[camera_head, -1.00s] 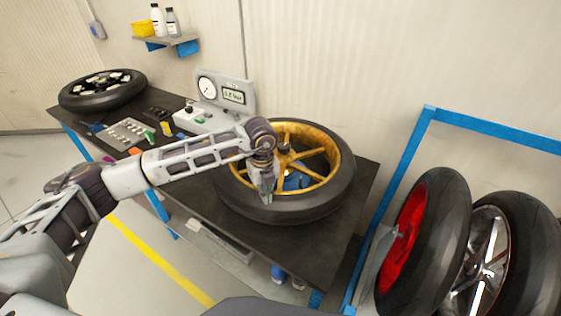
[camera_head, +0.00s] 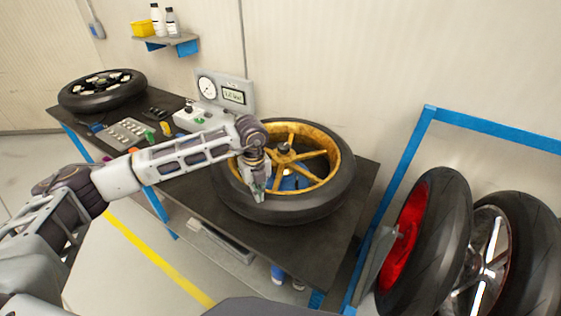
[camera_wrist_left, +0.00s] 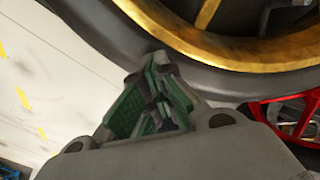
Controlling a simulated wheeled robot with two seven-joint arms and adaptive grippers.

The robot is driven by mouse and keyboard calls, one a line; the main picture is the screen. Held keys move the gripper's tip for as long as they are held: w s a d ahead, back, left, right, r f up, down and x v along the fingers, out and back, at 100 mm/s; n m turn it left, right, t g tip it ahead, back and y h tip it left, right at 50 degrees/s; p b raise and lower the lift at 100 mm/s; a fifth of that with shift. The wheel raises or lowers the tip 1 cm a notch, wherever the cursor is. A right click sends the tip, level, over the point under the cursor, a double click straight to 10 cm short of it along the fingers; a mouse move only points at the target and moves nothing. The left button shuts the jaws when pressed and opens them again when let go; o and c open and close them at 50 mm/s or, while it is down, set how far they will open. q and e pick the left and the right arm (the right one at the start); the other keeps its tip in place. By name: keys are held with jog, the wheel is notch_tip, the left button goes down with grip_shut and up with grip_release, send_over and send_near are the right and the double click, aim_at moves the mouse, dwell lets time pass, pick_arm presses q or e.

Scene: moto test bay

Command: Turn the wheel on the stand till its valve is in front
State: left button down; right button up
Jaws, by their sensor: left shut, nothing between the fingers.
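The wheel on the stand has a black tyre (camera_head: 330,198) and a gold spoked rim (camera_head: 325,152). It lies nearly flat above the dark bench, and a blue part of the stand (camera_head: 292,181) shows between the spokes. I cannot make out the valve. My left gripper (camera_head: 258,195) is shut and empty at the near-left side of the tyre. In the left wrist view its green-padded fingers (camera_wrist_left: 155,105) are close to the dark tyre (camera_wrist_left: 185,75), with the gold rim (camera_wrist_left: 220,45) beyond. I cannot tell whether they touch the tyre. My right gripper is not in view.
The dark bench (camera_head: 215,215) also carries another black wheel (camera_head: 100,92), a gauge panel (camera_head: 225,92) and small coloured items. A shelf with bottles (camera_head: 168,38) hangs on the wall. Red-rimmed (camera_head: 435,240) and chrome-spoked (camera_head: 490,260) wheels stand on the right by a blue frame.

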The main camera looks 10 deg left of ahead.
aim_at(243, 191)
pick_arm(q)
jog(key=shift+s+a+f, duration=0.15)
jog(key=shift+f, duration=0.1)
jog(key=shift+w+a+r, duration=0.1)
jog(key=shift+w+a, duration=0.15)
jog(key=shift+a, duration=0.9)
jog(key=shift+w+r, duration=0.1)
jog(key=shift+r, duration=0.05)
jog(key=shift+a, duration=0.1)
jog(key=shift+w+a+b, duration=0.2)
jog(key=shift+a+b, duration=0.05)
jog(key=shift+a, duration=0.3)
jog(key=shift+w+a+b, duration=0.2)
jog(key=shift+a+b, duration=0.05)
jog(key=shift+a, duration=0.4)
